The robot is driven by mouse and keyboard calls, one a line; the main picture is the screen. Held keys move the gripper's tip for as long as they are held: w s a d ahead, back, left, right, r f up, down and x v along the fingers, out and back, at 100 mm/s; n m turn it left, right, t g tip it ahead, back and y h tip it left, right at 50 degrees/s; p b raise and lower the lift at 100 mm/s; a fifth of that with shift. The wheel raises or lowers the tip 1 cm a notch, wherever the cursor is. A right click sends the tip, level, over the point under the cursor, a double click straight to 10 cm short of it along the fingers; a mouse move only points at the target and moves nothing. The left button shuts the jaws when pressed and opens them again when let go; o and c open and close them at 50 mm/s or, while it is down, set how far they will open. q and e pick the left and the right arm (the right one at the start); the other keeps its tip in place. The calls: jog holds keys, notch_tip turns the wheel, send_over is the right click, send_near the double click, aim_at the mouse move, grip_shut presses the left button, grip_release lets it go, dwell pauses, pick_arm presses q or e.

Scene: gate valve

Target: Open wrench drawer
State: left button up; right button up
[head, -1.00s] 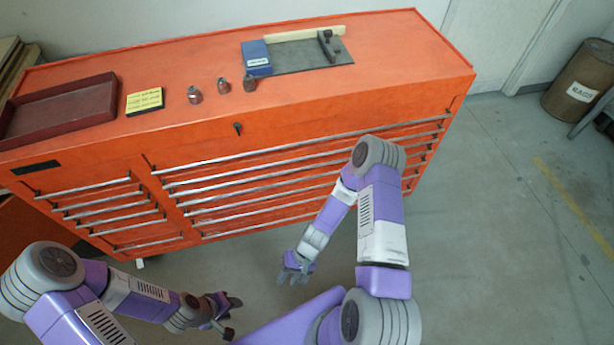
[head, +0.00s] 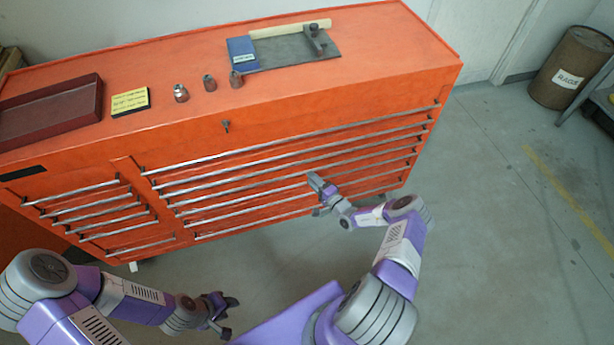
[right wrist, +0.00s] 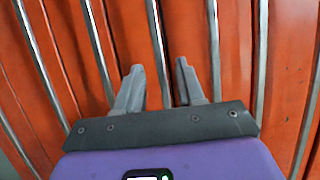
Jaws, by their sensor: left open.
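The orange tool cabinet (head: 250,125) has wide drawers on the right and narrower drawers on the left, each with a long silver bar handle. No drawer label for wrenches can be read, and the drawers look closed. My right gripper (head: 318,188) is in front of the wide drawers, at the lower handles. In the right wrist view its two fingers (right wrist: 160,75) are apart and empty, with one handle bar (right wrist: 157,40) running between them in the picture; contact cannot be told. My left gripper (head: 225,313) is open and empty, low in front of the cabinet.
On the cabinet top are a dark red tray (head: 50,112), a yellow note pad (head: 130,102), several small sockets (head: 210,83), a blue box (head: 242,53) and a grey plate (head: 290,52). A rags barrel (head: 570,68) stands at the far right.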

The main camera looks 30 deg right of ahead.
aim_at(305, 173)
jog(key=shift+w+a+b, duration=0.15)
jog(key=shift+w+b, duration=0.1)
jog(key=shift+w, duration=0.65)
jog(key=shift+w+a+b, duration=0.15)
jog(key=shift+w+b, duration=0.05)
jog(key=shift+w, duration=0.7)
grip_shut()
